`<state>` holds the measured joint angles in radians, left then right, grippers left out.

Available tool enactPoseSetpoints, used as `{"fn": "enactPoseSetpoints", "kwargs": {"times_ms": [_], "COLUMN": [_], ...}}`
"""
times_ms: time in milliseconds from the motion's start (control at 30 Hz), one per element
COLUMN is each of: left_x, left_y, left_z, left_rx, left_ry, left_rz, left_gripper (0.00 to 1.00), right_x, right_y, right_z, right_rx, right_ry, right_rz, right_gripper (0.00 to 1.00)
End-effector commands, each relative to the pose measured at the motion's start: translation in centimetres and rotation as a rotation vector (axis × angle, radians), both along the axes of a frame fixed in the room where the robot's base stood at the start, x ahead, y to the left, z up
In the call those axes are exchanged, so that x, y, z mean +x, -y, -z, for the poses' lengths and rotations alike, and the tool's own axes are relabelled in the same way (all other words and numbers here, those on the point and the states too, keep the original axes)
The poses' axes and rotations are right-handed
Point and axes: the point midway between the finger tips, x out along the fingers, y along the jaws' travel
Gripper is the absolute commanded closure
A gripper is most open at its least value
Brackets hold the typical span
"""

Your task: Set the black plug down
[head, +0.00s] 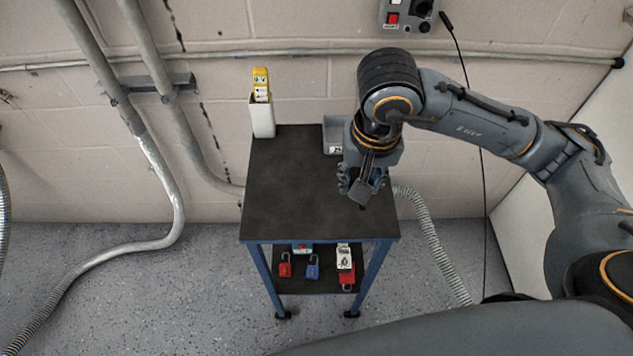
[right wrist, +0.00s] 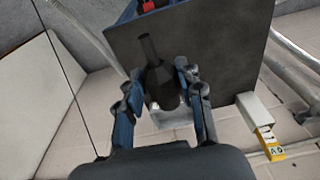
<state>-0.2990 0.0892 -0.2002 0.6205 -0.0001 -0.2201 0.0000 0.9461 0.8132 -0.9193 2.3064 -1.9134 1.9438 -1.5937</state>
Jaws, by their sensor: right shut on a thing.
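The black plug (right wrist: 161,88) is between the fingers of my right gripper (right wrist: 161,92) in the right wrist view, its narrower end pointing away from the wrist. My right gripper (head: 362,187) is shut on it. In the head view the gripper is over the right side of the cart's dark top (head: 290,180), pointing down, and mostly hides the plug. I cannot tell whether the plug touches the top. My left gripper is in neither view.
A white holder (head: 262,118) with yellow tags stands at the cart's back left corner. A grey bin (head: 333,134) is at the back, beside my arm. Padlocks (head: 285,267) and tags lie on the lower shelf. The top's left and middle are clear.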

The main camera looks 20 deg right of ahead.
Motion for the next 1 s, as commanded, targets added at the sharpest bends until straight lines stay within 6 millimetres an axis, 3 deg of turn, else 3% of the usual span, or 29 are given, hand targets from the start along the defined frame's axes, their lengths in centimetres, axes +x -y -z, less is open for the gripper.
{"fn": "enactPoseSetpoints", "kwargs": {"times_ms": [367, 600, 867, 1000], "left_x": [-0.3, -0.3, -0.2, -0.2], "left_y": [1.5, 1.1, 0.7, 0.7], "left_z": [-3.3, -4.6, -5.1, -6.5], "left_rx": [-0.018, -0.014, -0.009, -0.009], "left_ry": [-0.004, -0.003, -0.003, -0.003], "left_rz": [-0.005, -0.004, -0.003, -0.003], "left_gripper": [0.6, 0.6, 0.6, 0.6], "right_x": [7.8, 11.5, 13.0, 13.1], "right_y": [-2.2, -3.1, -3.4, -3.4], "right_z": [3.1, 7.5, 9.4, 11.2], "right_rx": [0.003, 0.001, 0.001, 0.001], "right_ry": [-0.006, -0.006, -0.003, -0.009], "right_rz": [-0.001, -0.002, -0.003, -0.003], "right_gripper": [1.0, 1.0, 1.0, 1.0]}}
